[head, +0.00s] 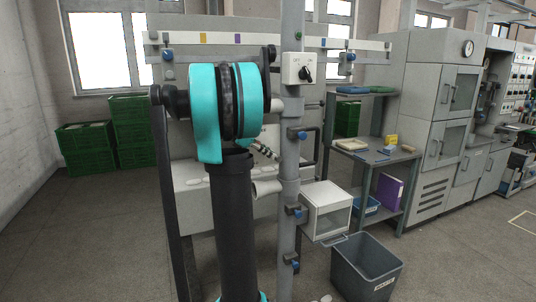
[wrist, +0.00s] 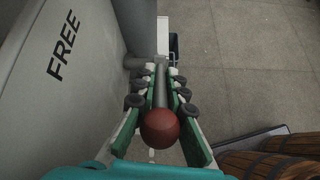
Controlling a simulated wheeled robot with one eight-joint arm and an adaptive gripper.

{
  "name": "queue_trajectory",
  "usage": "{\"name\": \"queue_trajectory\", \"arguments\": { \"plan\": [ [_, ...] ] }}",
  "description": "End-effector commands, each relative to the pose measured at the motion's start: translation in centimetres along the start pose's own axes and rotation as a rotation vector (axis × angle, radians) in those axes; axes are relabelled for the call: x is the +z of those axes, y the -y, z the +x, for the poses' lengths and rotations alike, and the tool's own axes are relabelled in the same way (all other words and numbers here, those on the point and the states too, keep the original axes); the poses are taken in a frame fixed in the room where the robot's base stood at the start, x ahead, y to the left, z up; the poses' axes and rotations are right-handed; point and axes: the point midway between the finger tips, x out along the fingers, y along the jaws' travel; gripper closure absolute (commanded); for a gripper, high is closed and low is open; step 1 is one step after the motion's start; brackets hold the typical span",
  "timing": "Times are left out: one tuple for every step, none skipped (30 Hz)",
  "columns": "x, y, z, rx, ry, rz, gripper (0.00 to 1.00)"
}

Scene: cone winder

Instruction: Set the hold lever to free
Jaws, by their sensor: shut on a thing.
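The hold lever shows in the wrist view as a grey rod ending in a red-brown ball knob (wrist: 160,128). My gripper (wrist: 161,76) is shut on the lever, with its green-sided fingers and dark pads on either side of the rod. The knob sits between the fingers, nearer the camera than the fingertips. The word FREE (wrist: 62,47) is printed on the pale grey panel (wrist: 75,95) left of the lever. The far end of the rod is partly hidden by the fingers. In the head view my arm hides most of this area, and I cannot make out the lever there.
A grey post (head: 289,130) with a black rotary switch (head: 305,73) stands just right of my arm. A grey waste bin (head: 366,268) and a white box (head: 326,210) are lower right. Wooden barrel-like shapes (wrist: 262,162) lie lower right in the wrist view. Floor at left is clear.

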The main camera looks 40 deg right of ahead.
Motion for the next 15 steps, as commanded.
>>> {"name": "queue_trajectory", "arguments": {
  "plan": [
    [0.02,0.0,0.01,0.0,0.001,0.0,1.0],
    [0.02,0.0,0.01,0.0,0.001,0.0,1.0],
    [0.02,-0.01,0.01,0.0,0.001,0.0,1.0],
    [0.03,-0.01,0.02,0.0,0.001,0.0,1.0],
    [0.03,-0.01,0.02,0.0,0.001,0.0,0.86],
    [0.03,-0.01,0.02,0.0,0.001,0.0,0.82],
    [0.02,-0.01,0.02,0.0,0.001,0.0,0.78],
    [0.02,-0.01,0.02,0.0,0.001,0.0,0.74],
    [0.02,-0.01,0.02,0.0,0.001,0.0,0.69],
    [0.02,-0.01,0.02,0.0,0.001,0.0,0.67],
    [0.02,-0.01,0.02,0.0,0.001,0.0,0.67],
    [0.01,-0.01,0.02,0.0,0.001,0.0,0.67],
    [0.01,-0.01,0.02,0.0,0.001,0.0,0.67],
    [0.01,-0.01,0.02,0.0,0.001,0.0,0.67],
    [0.01,-0.01,0.02,0.0,0.001,0.0,0.67]
  ]
}}
